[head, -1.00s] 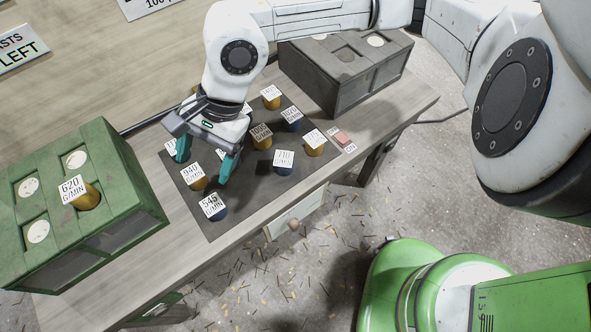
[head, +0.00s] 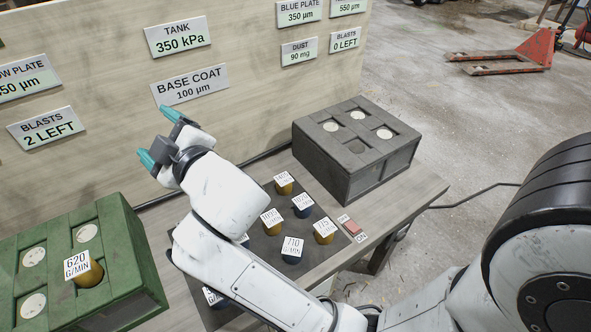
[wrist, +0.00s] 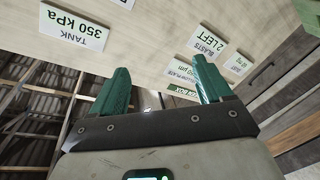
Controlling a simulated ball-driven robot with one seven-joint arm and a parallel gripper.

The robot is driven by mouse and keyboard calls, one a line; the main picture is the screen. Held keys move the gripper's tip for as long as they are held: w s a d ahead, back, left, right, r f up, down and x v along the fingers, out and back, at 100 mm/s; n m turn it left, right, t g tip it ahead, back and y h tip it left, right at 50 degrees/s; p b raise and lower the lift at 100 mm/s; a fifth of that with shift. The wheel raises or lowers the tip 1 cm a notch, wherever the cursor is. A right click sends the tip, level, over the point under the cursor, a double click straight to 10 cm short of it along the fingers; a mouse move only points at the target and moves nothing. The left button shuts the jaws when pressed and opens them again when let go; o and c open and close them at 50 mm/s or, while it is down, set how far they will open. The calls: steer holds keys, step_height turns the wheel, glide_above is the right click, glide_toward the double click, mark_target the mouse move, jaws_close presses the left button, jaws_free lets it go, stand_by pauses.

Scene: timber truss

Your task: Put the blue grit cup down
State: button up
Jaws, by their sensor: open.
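My gripper (head: 158,137) is raised in front of the sign board, fingers pointing up and left. Its teal fingers are apart, with nothing between them; they also show open and empty in the wrist view (wrist: 161,64). Blue cups with white labels stand on the dark mat: one marked 710 (head: 292,252), one farther back (head: 302,208), and one at the front (head: 214,299) mostly hidden by my arm. No cup shows in the wrist view. My arm covers the left part of the mat, so any cups there are hidden.
Yellow cups (head: 324,233) stand among the blue ones. A green box (head: 140,268) at left holds a yellow cup marked 620 (head: 86,272). A grey box (head: 350,180) stands at the back right of the bench, near a red button (head: 351,227). The board (head: 120,100) rises behind.

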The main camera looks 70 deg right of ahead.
steer(key=s+a+f+m+g+y, duration=0.1)
steer(key=s+f+g, duration=0.2)
steer(key=f, duration=0.5)
steer(key=s+f+m+g+y, duration=0.1)
steer(key=s+f+g, duration=0.15)
steer(key=f, duration=0.55)
steer(key=s+a+f+g+y, duration=0.1)
steer(key=s+f+g, duration=0.1)
steer(key=s+f, duration=0.2)
steer(key=s+a+f+m+g+y, duration=0.1)
steer(key=s+f+g, duration=0.1)
steer(key=s+f, duration=0.3)
steer(key=s+f+g+y, duration=0.1)
steer(key=s+f+g, duration=0.1)
steer(key=s+f, duration=0.2)
steer(key=shift+s+a+f+m+g, duration=0.15)
steer(key=shift+s+a+f+g, duration=0.05)
steer(key=shift+s, duration=0.3)
steer(key=shift+s+a+f+m+g, duration=0.15)
steer(key=shift+s+a+f, duration=0.05)
steer(key=shift+s, duration=0.25)
steer(key=s+f+g+y, duration=0.1)
steer(key=s+f+g, duration=0.2)
steer(key=s, duration=0.5)
steer(key=shift+s+f+m, duration=0.2)
steer(key=shift+m, duration=0.1)
